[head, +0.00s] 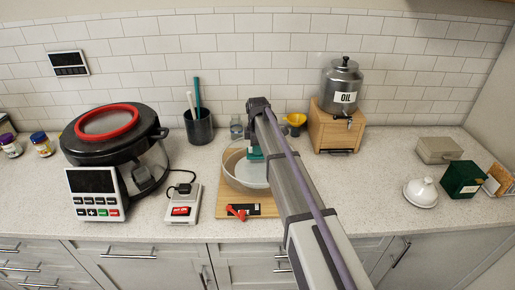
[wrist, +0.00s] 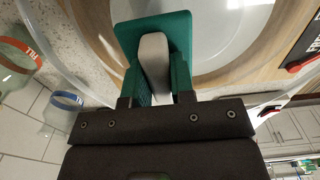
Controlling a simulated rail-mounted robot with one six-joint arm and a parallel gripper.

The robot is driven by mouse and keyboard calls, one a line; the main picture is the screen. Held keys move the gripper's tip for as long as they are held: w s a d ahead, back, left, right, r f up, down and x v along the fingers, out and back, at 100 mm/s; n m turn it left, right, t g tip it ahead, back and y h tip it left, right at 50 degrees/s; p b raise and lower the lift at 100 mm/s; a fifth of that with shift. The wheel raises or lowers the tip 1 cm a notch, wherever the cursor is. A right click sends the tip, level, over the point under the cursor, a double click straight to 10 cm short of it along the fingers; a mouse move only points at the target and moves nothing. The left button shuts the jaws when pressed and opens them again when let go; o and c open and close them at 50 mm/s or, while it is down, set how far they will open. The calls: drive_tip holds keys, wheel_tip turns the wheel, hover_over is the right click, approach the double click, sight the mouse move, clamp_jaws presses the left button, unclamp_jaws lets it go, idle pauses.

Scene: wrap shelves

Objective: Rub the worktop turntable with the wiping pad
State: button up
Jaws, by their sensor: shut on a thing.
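The wiping pad is teal with a pale grey grip; it shows in the wrist view (wrist: 178,27) and, partly hidden, in the head view (head: 255,153). My gripper (wrist: 155,75) is shut on the pad's grip. In the head view my gripper (head: 256,146) hangs over the round unit, mostly hidden by my arm. The worktop turntable seems to be this unit: a wooden base (head: 226,203) with a pale round top inside a clear, bowl-like rim (head: 232,163). The pad is over the round area; I cannot tell whether it touches. A red lever (head: 236,212) sits at the base's front.
A dark lidded cooker (head: 115,150) and a small switch box (head: 182,206) stand left. A utensil pot (head: 198,125) and clear bottle (head: 237,128) stand behind. An oil dispenser (head: 341,85) stands back right. Counter right of my arm is mostly clear up to a white dome (head: 421,192).

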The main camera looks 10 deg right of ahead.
drive_tip(key=shift+r+p, duration=0.8)
drive_tip(key=shift+r, duration=0.5)
drive_tip(key=shift+r, duration=0.1)
wheel_tip(320, 180, up, 3)
drive_tip(key=p, duration=0.3)
